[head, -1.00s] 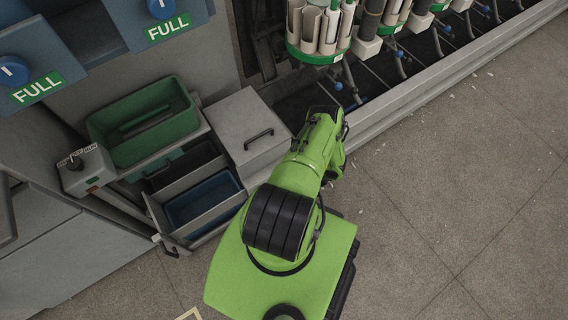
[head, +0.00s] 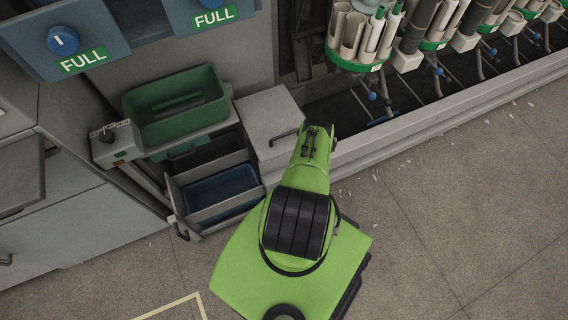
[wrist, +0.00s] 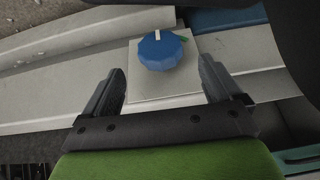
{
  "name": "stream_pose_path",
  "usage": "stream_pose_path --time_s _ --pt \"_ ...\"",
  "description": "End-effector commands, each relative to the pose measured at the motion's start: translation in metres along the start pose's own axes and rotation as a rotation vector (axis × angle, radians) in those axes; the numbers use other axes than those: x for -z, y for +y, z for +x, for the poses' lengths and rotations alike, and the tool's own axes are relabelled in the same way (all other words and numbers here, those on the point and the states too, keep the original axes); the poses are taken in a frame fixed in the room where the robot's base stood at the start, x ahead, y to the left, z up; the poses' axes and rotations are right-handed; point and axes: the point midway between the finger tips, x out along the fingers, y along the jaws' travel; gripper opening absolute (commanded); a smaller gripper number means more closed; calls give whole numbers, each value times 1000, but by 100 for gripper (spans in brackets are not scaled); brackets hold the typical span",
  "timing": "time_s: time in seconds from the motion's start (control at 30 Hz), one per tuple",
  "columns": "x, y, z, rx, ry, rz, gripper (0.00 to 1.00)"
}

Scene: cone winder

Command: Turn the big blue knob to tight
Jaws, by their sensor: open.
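The big blue knob (wrist: 162,52) shows in the wrist view, on a pale square plate (wrist: 143,88). A short white line marks its upper edge. A small green mark lies just right of it on the plate. My gripper (wrist: 161,68) is open, with one dark finger to the lower left of the knob and the other to its lower right. The fingers appear apart from the knob, and nothing is between them.
In the head view, a green bin (head: 177,106), a blue tray (head: 222,190) and a grey box with a handle (head: 268,122) stand left of my arm. A switch box (head: 117,143) is further left. Yarn holders (head: 358,40) line the back.

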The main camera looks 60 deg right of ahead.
Motion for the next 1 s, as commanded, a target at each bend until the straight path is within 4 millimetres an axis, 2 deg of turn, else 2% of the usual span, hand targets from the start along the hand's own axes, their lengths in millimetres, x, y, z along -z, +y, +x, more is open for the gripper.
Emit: stream_pose_path --time_s 0.03,0.1,0.4,0.53,0.8,1.0 --pt "-3 1 16 -1 1 1 92" --pt "-3 0 27 1 1 2 92" --pt "-2 0 69 0 1 1 92" --pt "-1 0 75 0 0 1 92" --pt "0 0 74 1 -1 0 92" --pt "0 0 74 1 -1 0 61"
